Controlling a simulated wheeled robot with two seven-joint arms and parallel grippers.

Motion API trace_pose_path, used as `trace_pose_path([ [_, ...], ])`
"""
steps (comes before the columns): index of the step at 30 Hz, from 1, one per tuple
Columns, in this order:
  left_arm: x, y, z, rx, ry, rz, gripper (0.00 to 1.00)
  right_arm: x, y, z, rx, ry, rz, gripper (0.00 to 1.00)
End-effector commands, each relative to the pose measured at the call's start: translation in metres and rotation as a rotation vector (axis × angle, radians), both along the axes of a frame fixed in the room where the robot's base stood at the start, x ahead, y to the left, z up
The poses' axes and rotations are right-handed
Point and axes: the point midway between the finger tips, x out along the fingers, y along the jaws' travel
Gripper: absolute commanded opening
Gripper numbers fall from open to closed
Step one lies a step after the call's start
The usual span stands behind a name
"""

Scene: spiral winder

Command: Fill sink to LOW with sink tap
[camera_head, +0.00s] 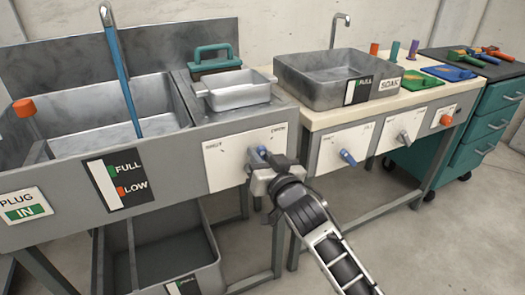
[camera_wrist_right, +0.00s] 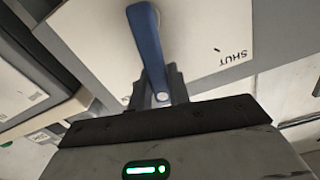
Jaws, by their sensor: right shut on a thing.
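The large grey sink (camera_head: 160,92) is at the left in the head view, with a tall blue-and-metal spout (camera_head: 122,78) over it. I cannot tell any water level in it. Its front gauge (camera_head: 118,181) reads FULL above LOW, with a green mark by FULL and an orange mark by LOW. My right gripper (camera_head: 266,176) is at the white tap panel (camera_head: 226,160), shut on the blue tap lever (camera_head: 257,153). In the right wrist view the lever (camera_wrist_right: 147,45) runs between the fingers, near a SHUT label. My left gripper is not in view.
A smaller SOAK basin (camera_head: 325,88) with its own tap stands to the right, above panels with a blue lever (camera_head: 348,158) and a grey lever (camera_head: 405,136). A metal tray (camera_head: 238,97) sits between the sinks. A green drawer cabinet (camera_head: 480,135) stands far right. Floor at front right is clear.

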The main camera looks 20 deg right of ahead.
Motion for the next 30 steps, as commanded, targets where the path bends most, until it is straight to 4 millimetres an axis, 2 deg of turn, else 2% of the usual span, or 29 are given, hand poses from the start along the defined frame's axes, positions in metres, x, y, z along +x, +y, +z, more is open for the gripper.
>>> trace_pose_path([
  [3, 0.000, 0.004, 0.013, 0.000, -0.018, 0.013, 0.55, 0.000, -0.003, -0.001, 0.066, 0.010, 0.000, 0.00],
  [12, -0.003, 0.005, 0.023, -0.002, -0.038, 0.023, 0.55, 0.000, -0.008, -0.004, 0.146, 0.017, -0.001, 0.00],
  [26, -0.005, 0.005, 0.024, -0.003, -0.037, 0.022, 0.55, 0.000, -0.009, -0.005, 0.154, 0.018, 0.000, 0.00],
  [27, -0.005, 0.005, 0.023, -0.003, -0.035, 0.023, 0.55, 0.000, -0.009, -0.005, 0.154, 0.017, 0.000, 0.29],
  [28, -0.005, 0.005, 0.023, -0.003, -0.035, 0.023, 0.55, 0.000, -0.009, -0.004, 0.154, 0.017, 0.000, 0.38],
  [30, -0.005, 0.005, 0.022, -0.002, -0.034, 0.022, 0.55, 0.000, -0.009, -0.004, 0.153, 0.016, 0.000, 0.40],
])
